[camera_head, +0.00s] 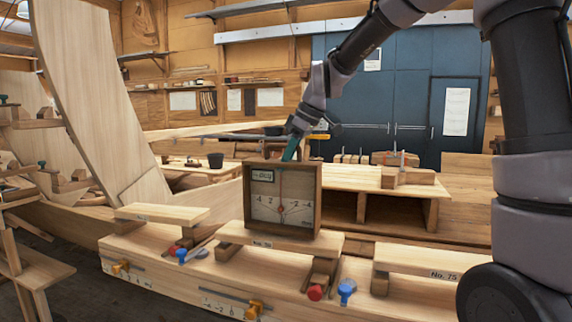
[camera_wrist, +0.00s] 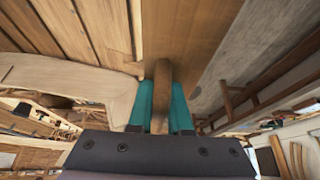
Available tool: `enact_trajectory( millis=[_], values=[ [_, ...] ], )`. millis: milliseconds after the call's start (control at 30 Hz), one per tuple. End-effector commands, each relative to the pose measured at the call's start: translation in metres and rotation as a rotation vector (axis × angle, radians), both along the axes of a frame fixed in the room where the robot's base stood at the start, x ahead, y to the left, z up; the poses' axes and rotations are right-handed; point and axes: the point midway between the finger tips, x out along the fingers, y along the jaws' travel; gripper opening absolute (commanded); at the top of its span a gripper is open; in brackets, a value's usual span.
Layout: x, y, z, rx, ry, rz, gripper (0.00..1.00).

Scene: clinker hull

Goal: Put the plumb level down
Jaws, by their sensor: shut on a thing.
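The plumb level (camera_head: 282,197) is a square wooden box with a pale dial, a pointer and a small label at its upper left. It is upright, its lower edge at the middle short plank (camera_head: 262,238); I cannot tell whether it touches. My gripper (camera_head: 293,150) is above the box, at its top, with teal fingers. In the wrist view, the fingers of my gripper (camera_wrist: 162,106) are shut on a wooden handle (camera_wrist: 162,80), one on each side. The handle's lower part is hidden behind my gripper body.
A left plank (camera_head: 162,213) and a right plank marked No. 75 (camera_head: 430,262) sit on the same long beam. Red and blue knobs (camera_head: 347,290) stand between planks. A tall curved hull board (camera_head: 90,90) rises at left. An open-fronted bench (camera_head: 390,205) lies behind.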

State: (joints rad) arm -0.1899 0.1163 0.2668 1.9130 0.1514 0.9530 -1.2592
Motion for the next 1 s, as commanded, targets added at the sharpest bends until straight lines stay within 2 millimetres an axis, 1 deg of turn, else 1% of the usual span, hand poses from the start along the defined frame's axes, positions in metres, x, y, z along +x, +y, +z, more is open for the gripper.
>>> enact_trajectory(
  millis=[67,400,433,467,500,833,933,1000],
  values=[
    [0.000,0.000,-0.003,0.000,-0.002,0.000,0.00],
    [0.000,0.000,-0.006,0.001,-0.001,0.000,0.00],
    [0.000,0.000,-0.007,0.001,-0.001,0.000,0.21],
    [0.000,0.000,-0.007,0.001,-0.001,0.000,0.32],
    [0.000,0.000,-0.007,0.001,-0.001,0.000,0.47],
    [0.000,0.000,-0.005,0.001,-0.001,0.000,0.47],
    [0.000,-0.002,0.002,0.001,-0.003,-0.001,0.47],
    [-0.001,-0.006,0.011,0.002,-0.004,-0.002,0.47]
  ],
)
